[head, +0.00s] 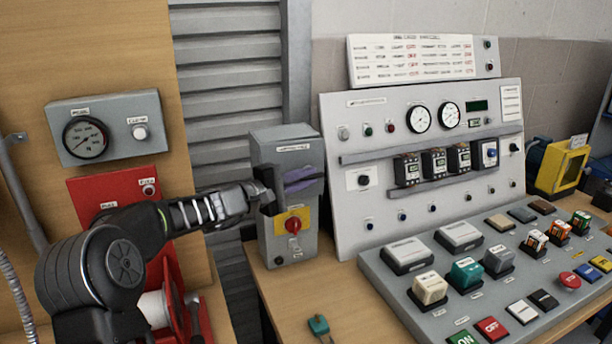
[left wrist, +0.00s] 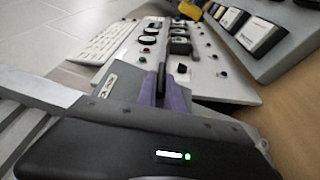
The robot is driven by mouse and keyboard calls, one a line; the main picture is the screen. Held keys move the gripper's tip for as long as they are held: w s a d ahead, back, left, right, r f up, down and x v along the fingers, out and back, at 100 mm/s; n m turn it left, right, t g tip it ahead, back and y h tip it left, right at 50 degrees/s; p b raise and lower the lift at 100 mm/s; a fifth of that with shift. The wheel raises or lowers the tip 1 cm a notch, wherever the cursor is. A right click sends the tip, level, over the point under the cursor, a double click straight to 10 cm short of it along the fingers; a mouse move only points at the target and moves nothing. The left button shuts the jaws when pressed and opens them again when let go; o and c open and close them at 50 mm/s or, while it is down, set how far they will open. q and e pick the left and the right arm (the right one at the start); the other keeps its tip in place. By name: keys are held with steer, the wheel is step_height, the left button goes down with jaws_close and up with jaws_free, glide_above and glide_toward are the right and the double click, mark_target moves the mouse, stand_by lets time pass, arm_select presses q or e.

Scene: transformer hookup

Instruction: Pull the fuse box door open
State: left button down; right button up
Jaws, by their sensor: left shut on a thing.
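The fuse box (head: 262,150) is a grey box on the wooden bench, left of the big control panel. Its front has a label at the top and a red rotary switch (head: 293,225) on a yellow plate below. My left gripper (head: 308,180) reaches in from the left across its front, purple fingers pointing right. In the left wrist view, the purple fingers (left wrist: 163,92) are shut on a thin dark piece (left wrist: 161,76), seemingly the door handle. The gripper hides part of the door, and I see no clear gap at its edge. My right gripper is not in view.
The sloped control panel (head: 375,110) stands close to the right of the box. A button console (head: 385,275) fills the bench front. A gauge box (head: 105,105) and red box hang at left. A teal-handled tool (head: 318,325) lies in front.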

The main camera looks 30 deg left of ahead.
arm_select(q)
steer(key=shift+s+d+f+m+g+h, duration=0.1)
steer(key=shift+s+d+m+g+h, duration=0.1)
steer(key=shift+s+m+g+h, duration=1.05)
steer(key=shift+s+d+f+m+g+h, duration=0.1)
steer(key=shift+s+d+m+g+h, duration=0.05)
steer(key=shift+s+m+g+h, duration=1.1)
steer(key=shift+w+t, duration=0.25)
steer(key=shift+t, duration=0.05)
steer(key=c, duration=1.5)
jaws_free()
steer(key=shift+r+h, duration=0.15)
steer(key=shift+h, duration=0.15)
steer(key=shift+w+n, duration=0.1)
steer(key=shift+n, duration=0.2)
